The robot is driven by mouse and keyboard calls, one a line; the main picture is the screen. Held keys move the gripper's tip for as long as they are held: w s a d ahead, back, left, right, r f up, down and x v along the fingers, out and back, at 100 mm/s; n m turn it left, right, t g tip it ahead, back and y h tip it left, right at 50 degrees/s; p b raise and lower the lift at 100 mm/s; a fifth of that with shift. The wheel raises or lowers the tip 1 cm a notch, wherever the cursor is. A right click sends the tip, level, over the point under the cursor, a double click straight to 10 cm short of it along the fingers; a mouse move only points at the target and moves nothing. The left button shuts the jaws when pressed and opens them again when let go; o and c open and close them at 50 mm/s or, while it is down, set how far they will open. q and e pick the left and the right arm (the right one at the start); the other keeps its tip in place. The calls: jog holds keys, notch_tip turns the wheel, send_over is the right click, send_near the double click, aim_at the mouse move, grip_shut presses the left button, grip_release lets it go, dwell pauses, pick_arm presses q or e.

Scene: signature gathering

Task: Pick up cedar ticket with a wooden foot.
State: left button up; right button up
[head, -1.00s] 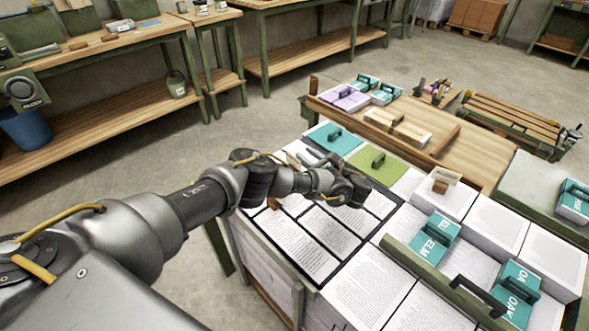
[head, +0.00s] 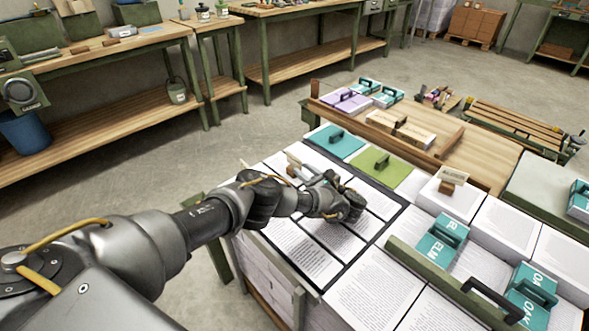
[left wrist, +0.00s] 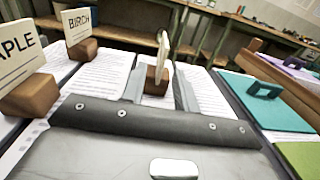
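My left gripper (left wrist: 160,92) is open in the left wrist view, with one grey finger on each side of a ticket in a wooden foot (left wrist: 157,79). Gaps show between the foot and both fingers. This ticket stands upright almost edge-on, so its word cannot be read. To its left stand a ticket marked BIRCH (left wrist: 80,20) and one whose visible letters read APLE (left wrist: 20,50), each in a wooden foot. In the head view my left gripper (head: 298,168) is over the paper stacks, partly hidden by its own wrist. My right gripper is not in view.
Another footed ticket (head: 452,176) stands on a white stack at the right, its word unreadable. Teal (head: 335,141) and green (head: 380,168) handled blocks lie behind the gripper. A wooden tray edge (head: 375,128) rises beyond. ELM and OAK blocks sit front right.

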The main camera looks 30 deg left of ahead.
aim_at(294, 167)
pick_arm(q)
jog(key=x, duration=0.5)
jog(key=shift+w+a, duration=0.15)
jog(key=shift+a, duration=0.25)
grip_shut()
